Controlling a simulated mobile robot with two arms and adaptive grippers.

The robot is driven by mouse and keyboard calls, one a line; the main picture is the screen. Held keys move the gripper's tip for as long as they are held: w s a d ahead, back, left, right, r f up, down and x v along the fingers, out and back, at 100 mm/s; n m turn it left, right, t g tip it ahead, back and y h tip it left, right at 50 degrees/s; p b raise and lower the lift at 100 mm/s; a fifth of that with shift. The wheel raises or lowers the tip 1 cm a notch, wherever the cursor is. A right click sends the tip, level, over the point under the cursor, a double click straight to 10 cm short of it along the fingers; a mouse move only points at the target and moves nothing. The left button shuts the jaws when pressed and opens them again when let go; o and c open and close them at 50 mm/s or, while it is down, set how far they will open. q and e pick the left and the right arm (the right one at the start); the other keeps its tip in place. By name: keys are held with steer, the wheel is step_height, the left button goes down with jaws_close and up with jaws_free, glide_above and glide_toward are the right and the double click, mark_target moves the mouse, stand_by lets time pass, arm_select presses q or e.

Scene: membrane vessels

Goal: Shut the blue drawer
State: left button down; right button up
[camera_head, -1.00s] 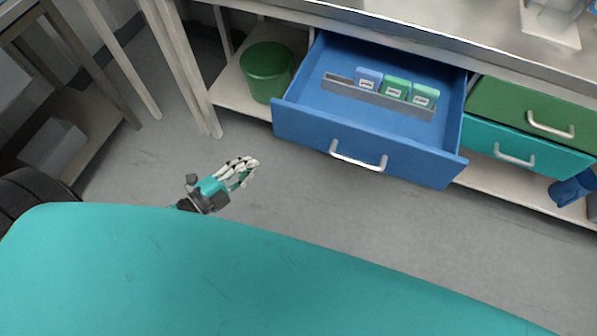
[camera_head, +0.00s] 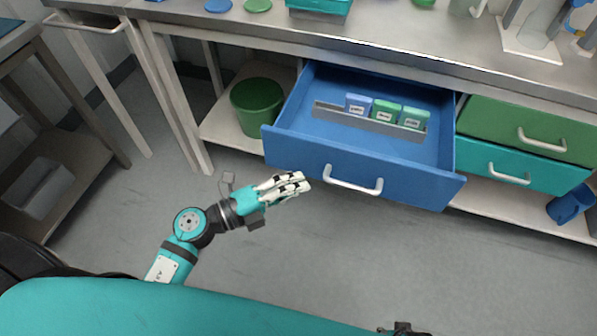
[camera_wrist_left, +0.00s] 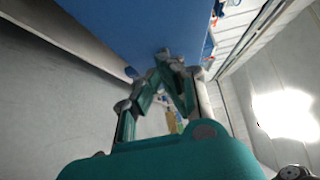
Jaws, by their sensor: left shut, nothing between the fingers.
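The blue drawer (camera_head: 345,172) is pulled well out from under the bench in the head view. Its white bar handle (camera_head: 352,184) is on the front face. Inside are a grey divider rack (camera_head: 370,122), one small blue box (camera_head: 358,103) and two small green boxes (camera_head: 400,115). My left gripper (camera_head: 306,183) is shut and empty, just left of the handle and in front of the drawer front; whether it touches is not clear. In the left wrist view, its closed fingers (camera_wrist_left: 165,56) overlap the blue surface (camera_wrist_left: 140,30). My right gripper cannot be made out.
A green bin (camera_head: 257,107) stands on the lower shelf left of the drawer. Closed green (camera_head: 500,125) and teal (camera_head: 490,155) drawers are at the right. A blue jug (camera_head: 570,203) is on the shelf below them. The floor in front is clear.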

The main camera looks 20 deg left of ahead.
arm_select(q)
steer(key=w, duration=0.3)
arm_select(e)
steer(key=shift+w+r, duration=0.4)
steer(key=shift+r, duration=0.05)
steer(key=shift+s, duration=0.1)
